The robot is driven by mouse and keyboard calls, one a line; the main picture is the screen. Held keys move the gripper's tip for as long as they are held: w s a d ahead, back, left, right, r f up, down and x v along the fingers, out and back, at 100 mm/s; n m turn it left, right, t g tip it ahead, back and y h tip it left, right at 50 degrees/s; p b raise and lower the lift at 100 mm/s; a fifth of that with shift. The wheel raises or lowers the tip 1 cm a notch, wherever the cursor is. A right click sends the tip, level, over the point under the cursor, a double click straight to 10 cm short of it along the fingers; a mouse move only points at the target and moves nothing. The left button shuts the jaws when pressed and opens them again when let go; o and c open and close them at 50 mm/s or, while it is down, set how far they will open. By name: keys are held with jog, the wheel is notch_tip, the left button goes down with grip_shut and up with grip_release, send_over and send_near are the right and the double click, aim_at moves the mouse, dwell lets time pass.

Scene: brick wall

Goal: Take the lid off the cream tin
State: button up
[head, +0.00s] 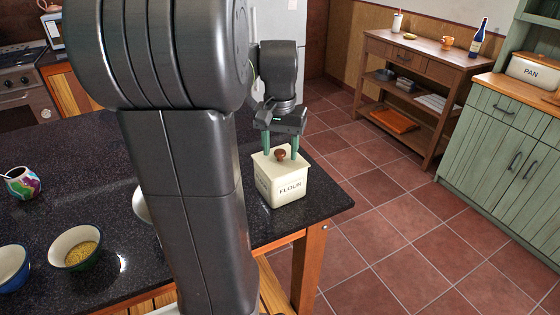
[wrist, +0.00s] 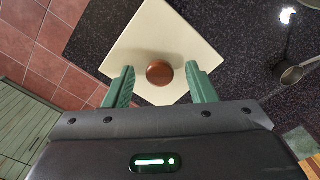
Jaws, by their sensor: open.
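The cream tin (head: 282,187), marked FLOUR, stands upright near the corner of the dark speckled counter. Its square cream lid (head: 264,163) is on top, with a round brown knob (head: 281,155) in the middle. In the wrist view the fingers (wrist: 160,75) are apart, with gaps on both sides of the knob.
The dark counter (head: 330,200) ends just right of the tin, above a tiled floor. Bowls (head: 76,248) and a colourful cup (head: 22,183) stand at the left. A metal ladle or pan (wrist: 292,74) lies near the tin. A wooden shelf unit (head: 420,70) stands across the floor.

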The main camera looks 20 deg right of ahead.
jog(key=c, duration=1)
jog(key=shift+c, duration=0.2)
jog(key=shift+r, duration=0.1)
